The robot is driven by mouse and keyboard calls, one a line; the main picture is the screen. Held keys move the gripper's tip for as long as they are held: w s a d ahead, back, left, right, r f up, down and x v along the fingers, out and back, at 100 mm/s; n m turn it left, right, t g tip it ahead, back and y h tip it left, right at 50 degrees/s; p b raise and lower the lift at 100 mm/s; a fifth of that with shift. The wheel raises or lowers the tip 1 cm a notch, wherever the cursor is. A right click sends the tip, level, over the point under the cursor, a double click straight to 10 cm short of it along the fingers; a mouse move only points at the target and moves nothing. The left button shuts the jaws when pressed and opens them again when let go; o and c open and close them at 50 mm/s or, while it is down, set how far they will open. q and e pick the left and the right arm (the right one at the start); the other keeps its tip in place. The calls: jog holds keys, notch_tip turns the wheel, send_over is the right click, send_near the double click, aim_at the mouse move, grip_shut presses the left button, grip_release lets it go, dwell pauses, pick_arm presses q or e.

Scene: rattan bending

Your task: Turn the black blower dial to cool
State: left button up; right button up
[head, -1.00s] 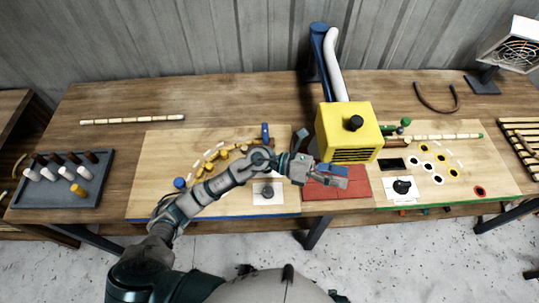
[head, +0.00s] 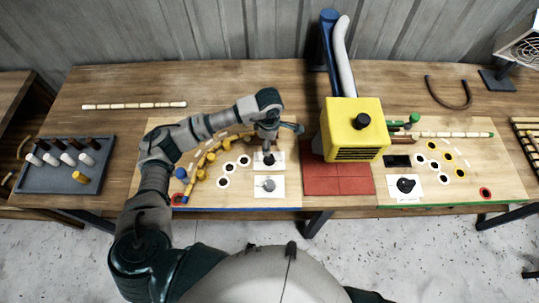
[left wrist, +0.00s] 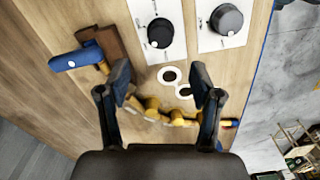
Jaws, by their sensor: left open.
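A black dial (head: 268,158) on a white plate stands on the left wooden board, with a grey dial (head: 268,184) on a second plate in front of it. My left gripper (head: 270,140) points down above the black dial, apart from it. In the left wrist view, my left gripper (left wrist: 161,76) is open and empty, and the black dial (left wrist: 160,33) with a white mark lies beyond the fingertips. The grey dial (left wrist: 227,20) is beside it. Another black dial (head: 406,185) is on the right board. My right gripper is not in view.
The yellow blower box (head: 355,135) with a black knob (head: 362,121) on top stands right of my gripper, above a red mat (head: 338,183). Yellow pegs (head: 198,174) and a blue clamp (left wrist: 78,57) are close by. A peg tray (head: 65,180) is at far left.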

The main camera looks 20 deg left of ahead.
aim_at(269, 159)
pick_arm(q)
notch_tip(269, 159, down, 10)
jog(key=shift+f+p, duration=0.1)
jog(key=shift+p, duration=0.3)
jog(key=c, duration=1.1)
jog(key=shift+c, duration=0.2)
jog(key=shift+n, duration=0.3)
jog(key=shift+n+b, duration=0.45)
jog(key=shift+n, duration=0.55)
jog(key=n, duration=0.3)
jog(key=shift+n+b, duration=0.3)
jog(key=shift+b, duration=0.05)
jog(key=n, duration=0.5)
jog(key=shift+n, duration=0.4)
